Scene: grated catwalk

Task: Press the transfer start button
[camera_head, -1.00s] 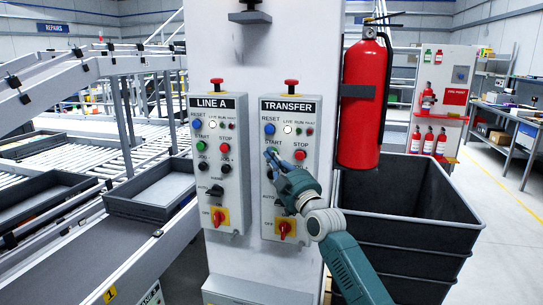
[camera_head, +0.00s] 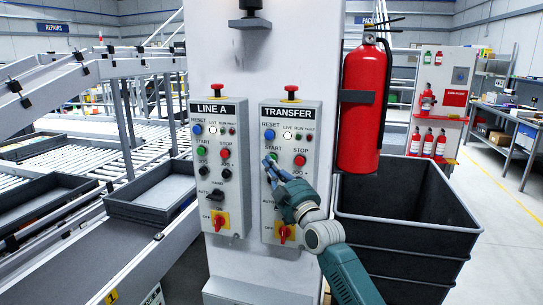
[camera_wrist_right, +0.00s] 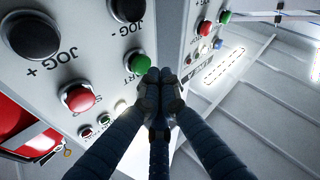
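The TRANSFER control panel (camera_head: 309,200) is on the front of a white column. Its green start button (camera_head: 273,156) sits under the START label, left of the red stop button. My right gripper (camera_head: 268,163) is at the start button, its fingertips just below and over part of it. In the right wrist view the fingers (camera_wrist_right: 159,84) are drawn together with nothing between them. There the green start button (camera_wrist_right: 138,62) shows partly behind the fingertips; whether they touch it I cannot tell. My left gripper is not in view.
The similar LINE A panel (camera_head: 236,195) is left of the TRANSFER panel. A red fire extinguisher (camera_head: 362,135) hangs to the right, above stacked dark bins (camera_head: 400,230). A conveyor with grey trays (camera_head: 120,207) runs at the left.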

